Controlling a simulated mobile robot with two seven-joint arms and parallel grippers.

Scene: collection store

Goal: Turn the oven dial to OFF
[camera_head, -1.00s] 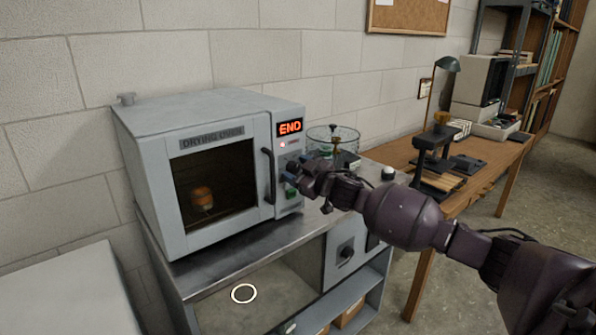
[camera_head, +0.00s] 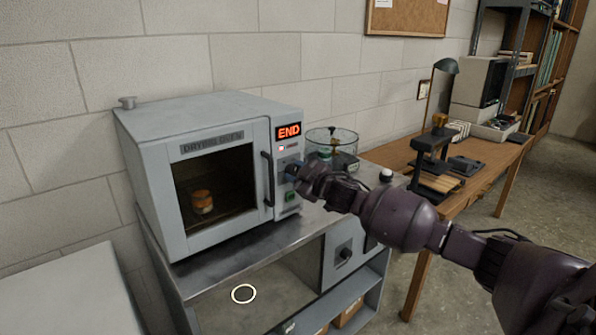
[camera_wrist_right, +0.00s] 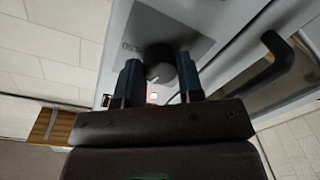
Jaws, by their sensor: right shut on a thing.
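The drying oven (camera_head: 168,120) stands on a metal-topped stand with its door closed and its display (camera_head: 289,131) reading END in red. A jar (camera_head: 202,201) sits inside, behind the window. My right gripper (camera_head: 292,171) is at the control panel on the oven's right front. In the right wrist view, its two dark fingertips (camera_wrist_right: 160,82) are shut on the round dark dial (camera_wrist_right: 161,70), one on each side. A pale mark shows on the dial, but the lettering around it is mostly hidden or blurred. My left gripper is not in view.
The oven door's handle (camera_head: 268,178) is just left of the panel. A green button (camera_head: 290,196) is below the gripper. A glass vessel (camera_head: 332,142) stands behind my right wrist. A wooden table (camera_head: 400,152) with equipment is to the right.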

